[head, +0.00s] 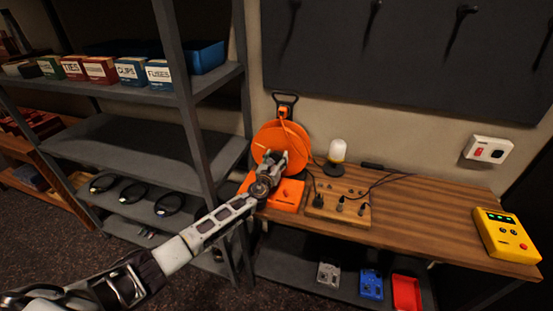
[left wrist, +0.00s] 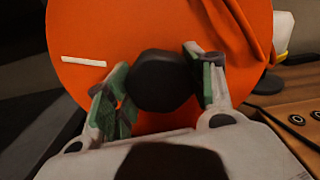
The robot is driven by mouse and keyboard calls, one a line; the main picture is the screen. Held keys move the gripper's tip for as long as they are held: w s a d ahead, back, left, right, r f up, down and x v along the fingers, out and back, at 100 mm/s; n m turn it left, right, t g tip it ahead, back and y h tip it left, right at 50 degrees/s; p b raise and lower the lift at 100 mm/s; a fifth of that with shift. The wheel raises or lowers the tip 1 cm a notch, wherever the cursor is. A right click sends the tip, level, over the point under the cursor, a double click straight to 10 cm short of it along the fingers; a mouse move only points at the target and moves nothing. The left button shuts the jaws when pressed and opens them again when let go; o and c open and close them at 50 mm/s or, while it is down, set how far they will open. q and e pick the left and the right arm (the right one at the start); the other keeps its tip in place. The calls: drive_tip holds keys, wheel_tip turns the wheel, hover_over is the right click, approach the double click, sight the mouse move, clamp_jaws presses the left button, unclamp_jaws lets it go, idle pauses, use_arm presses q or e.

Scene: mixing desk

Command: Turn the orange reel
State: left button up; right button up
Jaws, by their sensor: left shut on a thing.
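The orange reel (head: 277,138) stands upright on an orange base (head: 287,195) at the left end of the wooden desk. An orange cable runs from its top. In the left wrist view the reel's disc (left wrist: 110,30) fills most of the picture, with a white mark at its left. A black knob (left wrist: 160,80) sticks out from the disc. My left gripper (left wrist: 155,88) has its green-padded fingers on either side of the knob, shut on it. In the head view the left gripper (head: 270,170) covers the reel's lower front. My right gripper is not in view.
A wooden socket board (head: 338,207) with black plugs and cables sits right of the reel. A lamp (head: 337,152) stands behind it. A yellow box (head: 506,235) is at the desk's right end. The desk's right middle is clear.

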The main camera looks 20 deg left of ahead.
use_arm(q)
drive_tip(key=o, duration=1.4)
drive_tip(key=shift+o, duration=0.2)
drive_tip(key=shift+s, duration=0.15)
drive_tip(key=s, duration=1.1)
drive_tip(key=shift+s+a, duration=0.2)
drive_tip(key=shift+s, duration=0.1)
